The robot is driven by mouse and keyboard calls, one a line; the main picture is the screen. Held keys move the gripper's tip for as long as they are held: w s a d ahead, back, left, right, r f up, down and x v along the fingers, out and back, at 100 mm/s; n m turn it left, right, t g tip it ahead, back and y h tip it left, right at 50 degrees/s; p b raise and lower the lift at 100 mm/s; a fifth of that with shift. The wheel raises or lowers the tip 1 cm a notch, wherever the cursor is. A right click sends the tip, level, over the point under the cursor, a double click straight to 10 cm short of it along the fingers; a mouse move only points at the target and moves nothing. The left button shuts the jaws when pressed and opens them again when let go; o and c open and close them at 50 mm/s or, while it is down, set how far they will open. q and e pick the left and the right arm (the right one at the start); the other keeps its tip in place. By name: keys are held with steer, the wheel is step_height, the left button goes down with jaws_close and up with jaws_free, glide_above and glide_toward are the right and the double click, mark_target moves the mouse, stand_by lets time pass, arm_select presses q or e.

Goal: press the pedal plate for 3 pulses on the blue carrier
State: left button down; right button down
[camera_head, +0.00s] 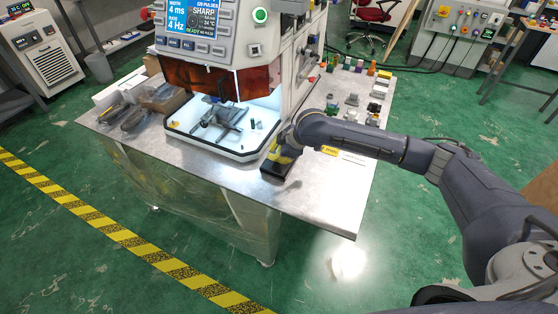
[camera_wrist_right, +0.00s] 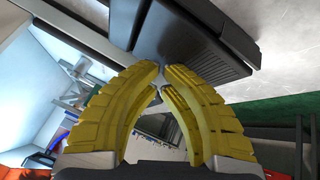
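The black pedal plate (camera_head: 276,168) sits on the metal table in front of the machine, right of the white tray. It fills the top of the right wrist view as a dark ribbed block (camera_wrist_right: 195,40). My right gripper (camera_head: 286,151) is over the pedal's far end. In the wrist view its yellow fingertips (camera_wrist_right: 161,72) are close together with nothing held between them, by the pedal's edge; contact cannot be told. A grey fixture (camera_head: 220,118) stands on the white tray (camera_head: 240,156) under the machine. I cannot make out a blue carrier. My left gripper is not in view.
Bagged parts (camera_head: 135,112) lie at the left, several small parts (camera_head: 352,98) at the right. The table's front right is clear.

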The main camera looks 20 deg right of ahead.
steer(key=shift+f, duration=0.35)
stand_by(0.3)
steer(key=shift+d+r, duration=0.1)
steer(key=shift+r, duration=1.1)
steer(key=shift+w, duration=0.1)
steer(key=shift+w+d+r, duration=0.1)
steer(key=shift+r, duration=1.15)
steer(key=shift+w+d+r, duration=0.1)
steer(key=shift+r, duration=1.15)
steer(key=c, duration=2.1)
jaws_free()
steer(key=shift+c, duration=0.2)
